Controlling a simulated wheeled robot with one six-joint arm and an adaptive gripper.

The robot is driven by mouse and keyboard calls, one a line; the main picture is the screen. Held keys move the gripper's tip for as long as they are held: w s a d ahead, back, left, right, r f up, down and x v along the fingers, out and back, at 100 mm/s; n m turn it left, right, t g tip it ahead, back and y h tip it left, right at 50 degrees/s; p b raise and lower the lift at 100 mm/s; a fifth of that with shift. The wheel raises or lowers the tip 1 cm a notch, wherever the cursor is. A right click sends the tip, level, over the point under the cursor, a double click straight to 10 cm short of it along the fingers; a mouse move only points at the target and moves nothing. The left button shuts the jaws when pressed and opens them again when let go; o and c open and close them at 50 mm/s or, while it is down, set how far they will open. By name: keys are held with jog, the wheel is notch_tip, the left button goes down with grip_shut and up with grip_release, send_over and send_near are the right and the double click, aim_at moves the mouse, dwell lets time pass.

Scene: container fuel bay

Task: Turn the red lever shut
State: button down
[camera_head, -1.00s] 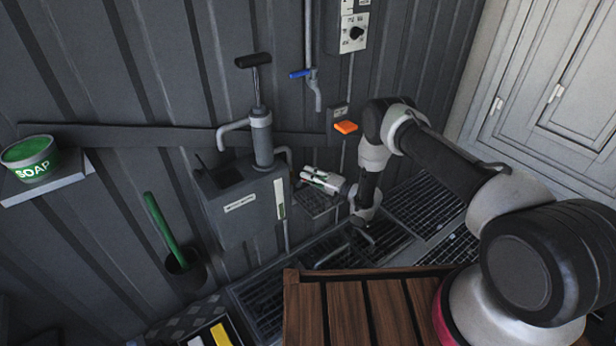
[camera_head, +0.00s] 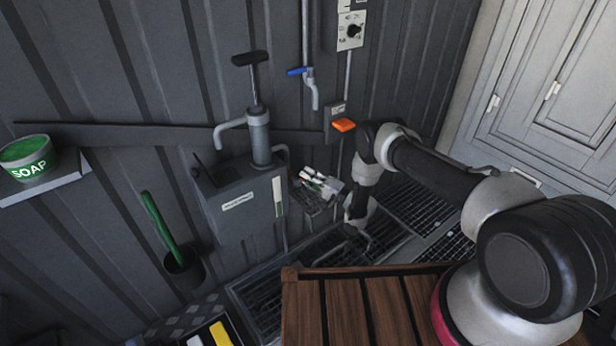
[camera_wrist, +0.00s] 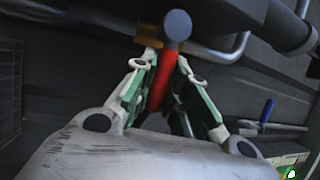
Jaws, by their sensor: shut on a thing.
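The red lever (camera_wrist: 166,66) shows in the wrist view, running down from a round grey-blue valve end (camera_wrist: 177,26) on a pipe. My gripper (camera_wrist: 163,78) has its green-padded fingers on both sides of the lever and is shut on it. The lever's lower part is hidden between the fingers. In the head view my gripper (camera_head: 318,184) is low by the wall, right of the grey pump tank. I cannot make out the red lever in that view.
The grey pump tank (camera_head: 240,205) stands left of my gripper. An orange switch (camera_head: 344,125) and a blue-handled tap (camera_head: 298,72) are on the wall above. Floor grating (camera_head: 415,205) lies to the right. A wooden slatted surface (camera_head: 345,310) is in front.

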jog(key=shift+a, duration=0.15)
jog(key=c, duration=1.7)
grip_release()
jog(key=shift+s, duration=0.1)
jog(key=shift+o, duration=0.2)
jog(key=shift+d, duration=0.35)
jog(key=v, duration=1.1)
jog(key=shift+s, duration=0.25)
